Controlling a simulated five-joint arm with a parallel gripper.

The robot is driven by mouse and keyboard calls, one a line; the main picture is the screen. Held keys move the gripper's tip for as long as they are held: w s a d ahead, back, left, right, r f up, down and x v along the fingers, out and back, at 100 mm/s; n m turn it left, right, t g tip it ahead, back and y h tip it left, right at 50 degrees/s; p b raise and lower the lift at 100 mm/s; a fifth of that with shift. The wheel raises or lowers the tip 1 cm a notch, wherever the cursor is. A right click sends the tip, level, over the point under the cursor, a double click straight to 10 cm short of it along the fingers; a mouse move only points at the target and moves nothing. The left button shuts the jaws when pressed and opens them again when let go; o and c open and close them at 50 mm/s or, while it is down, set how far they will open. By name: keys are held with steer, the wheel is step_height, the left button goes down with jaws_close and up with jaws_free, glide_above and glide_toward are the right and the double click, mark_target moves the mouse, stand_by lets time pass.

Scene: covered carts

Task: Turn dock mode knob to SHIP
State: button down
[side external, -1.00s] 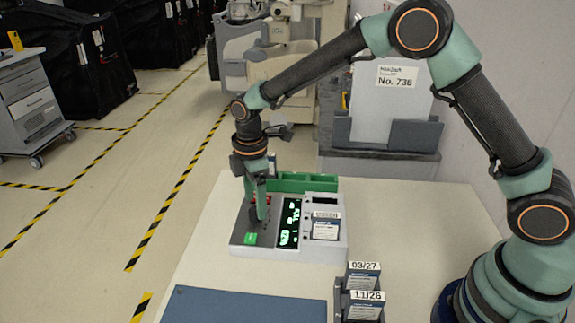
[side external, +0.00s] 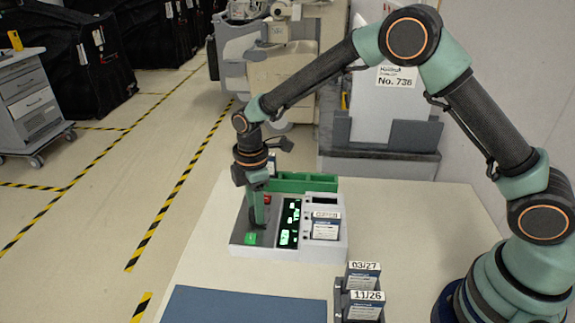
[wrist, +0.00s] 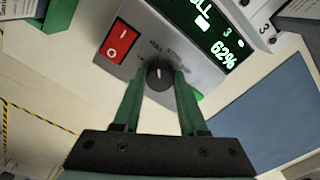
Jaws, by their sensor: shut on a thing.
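The dock (side external: 338,247) is a light grey box with a dark panel on the table. Its dark round mode knob (wrist: 160,75) shows in the wrist view, with a pale pointer mark. Small lettering curves around the knob, too blurred to read, so I cannot tell its setting. My gripper (wrist: 159,79) is shut on the knob, a green finger on each side. In the side view my gripper (side external: 257,223) points down at the panel and hides the knob.
A labelled battery-like block (side external: 326,228) sits in the dock. A green tray (side external: 300,183) lies behind it. Two labelled blocks (side external: 365,305) stand in a holder in front. A blue mat (side external: 245,305) covers the front left; table right of the dock is clear.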

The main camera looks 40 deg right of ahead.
steer(key=shift+m, duration=0.3)
steer(key=m, duration=0.3)
steer(key=shift+m, duration=0.4)
steer(key=m, duration=0.4)
steer(key=shift+m, duration=0.3)
steer(key=m, duration=0.4)
steer(key=shift+m, duration=2.2)
steer(key=shift+r, duration=0.1)
steer(key=shift+c, duration=2.2)
jaws_free()
